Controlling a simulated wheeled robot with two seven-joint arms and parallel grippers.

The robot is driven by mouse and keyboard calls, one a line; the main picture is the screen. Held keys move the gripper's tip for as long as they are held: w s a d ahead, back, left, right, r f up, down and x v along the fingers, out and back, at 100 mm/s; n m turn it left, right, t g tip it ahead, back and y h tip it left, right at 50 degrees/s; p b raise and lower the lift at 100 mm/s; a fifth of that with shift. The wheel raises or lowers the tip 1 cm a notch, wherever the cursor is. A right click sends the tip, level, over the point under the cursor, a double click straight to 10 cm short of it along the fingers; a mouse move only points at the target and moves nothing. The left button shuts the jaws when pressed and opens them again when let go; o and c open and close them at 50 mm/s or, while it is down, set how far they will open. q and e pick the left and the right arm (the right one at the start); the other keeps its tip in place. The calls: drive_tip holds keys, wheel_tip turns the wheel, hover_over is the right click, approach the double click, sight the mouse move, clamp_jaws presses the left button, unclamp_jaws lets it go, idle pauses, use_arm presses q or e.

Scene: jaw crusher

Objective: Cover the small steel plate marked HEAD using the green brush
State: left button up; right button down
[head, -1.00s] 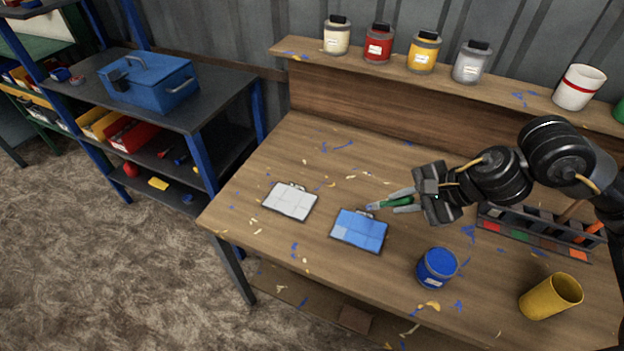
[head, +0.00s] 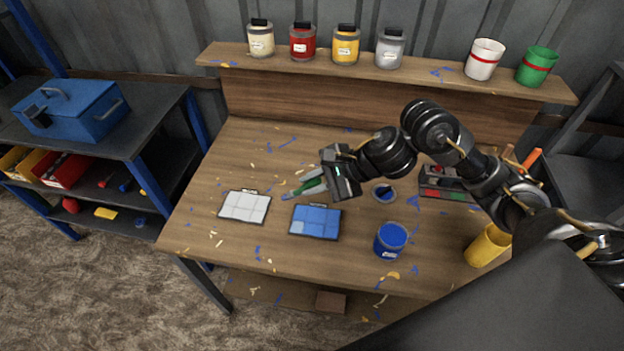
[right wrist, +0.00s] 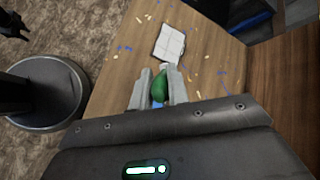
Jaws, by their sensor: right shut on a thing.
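My right gripper (head: 308,181) is shut on the green brush (head: 311,188), above the table. The brush points left, its tip near the gap between two plates. The gripper and green handle also show in the right wrist view (right wrist: 159,88). A pale, bare plate (head: 244,206) with grid lines lies to the left. A plate (head: 315,222) covered in blue, with a lighter patch at its lower left, lies to the right. I cannot read a marking on either plate. An open blue paint pot (head: 390,242) stands right of the blue plate.
A small blue-stained dish or lid (head: 384,193) lies behind the pot. A divided rack (head: 445,184) and a yellow cup (head: 487,247) stand to the right. Several paint jars line the back shelf (head: 420,79). The table's left part is mostly clear, with scraps and blue flecks.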

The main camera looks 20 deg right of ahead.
wheel_tip(320, 180, down, 5)
drive_tip(key=shift+r+b, duration=0.2)
drive_tip(key=shift+b, duration=1.05)
